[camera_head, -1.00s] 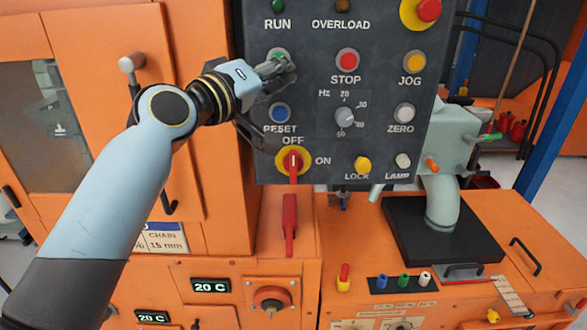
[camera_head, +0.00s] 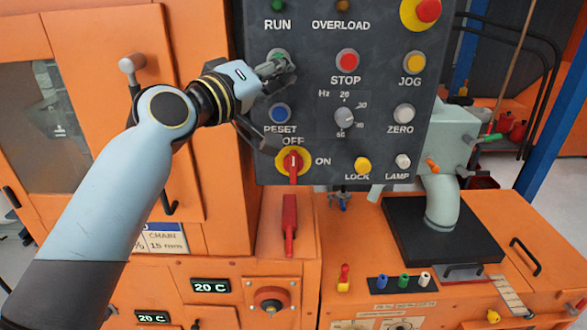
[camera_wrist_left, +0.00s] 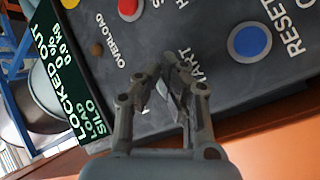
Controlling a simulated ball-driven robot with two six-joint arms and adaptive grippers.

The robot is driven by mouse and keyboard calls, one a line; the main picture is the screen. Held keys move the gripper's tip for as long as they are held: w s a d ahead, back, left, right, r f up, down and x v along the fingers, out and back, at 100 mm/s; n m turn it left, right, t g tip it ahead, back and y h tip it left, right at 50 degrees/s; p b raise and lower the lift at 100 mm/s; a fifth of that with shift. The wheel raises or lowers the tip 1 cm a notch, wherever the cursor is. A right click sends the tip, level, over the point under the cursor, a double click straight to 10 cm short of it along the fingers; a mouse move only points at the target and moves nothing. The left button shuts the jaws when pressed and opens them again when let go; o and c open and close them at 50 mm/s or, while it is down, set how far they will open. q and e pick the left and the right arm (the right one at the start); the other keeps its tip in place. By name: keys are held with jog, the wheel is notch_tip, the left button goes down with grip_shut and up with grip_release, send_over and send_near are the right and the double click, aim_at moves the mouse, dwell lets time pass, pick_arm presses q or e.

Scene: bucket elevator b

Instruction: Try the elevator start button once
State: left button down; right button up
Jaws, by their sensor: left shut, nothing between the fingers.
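The start button (camera_head: 277,54) is on the dark control panel (camera_head: 312,95), below the RUN lamp, and only its upper rim shows in the head view. My left gripper (camera_head: 288,67) is shut and empty, with its fingertips in front of this button. In the left wrist view the closed fingertips (camera_wrist_left: 171,68) cover the button and part of its START label (camera_wrist_left: 190,68). I cannot tell whether they touch it. My right gripper is not in view.
The red STOP button (camera_head: 347,61) and blue RESET button (camera_head: 280,113) are close by. Below is a red rotary switch (camera_head: 293,162). A display (camera_wrist_left: 62,85) reads LOCKED OUT. An orange cabinet (camera_head: 110,40) stands left of the panel.

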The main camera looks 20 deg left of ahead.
pick_arm(q)
jog(key=s+d, duration=0.1)
jog(key=s, duration=0.4)
jog(key=shift+s+d+p, duration=0.35)
jog(key=shift+s+p, duration=0.05)
dwell(0.3)
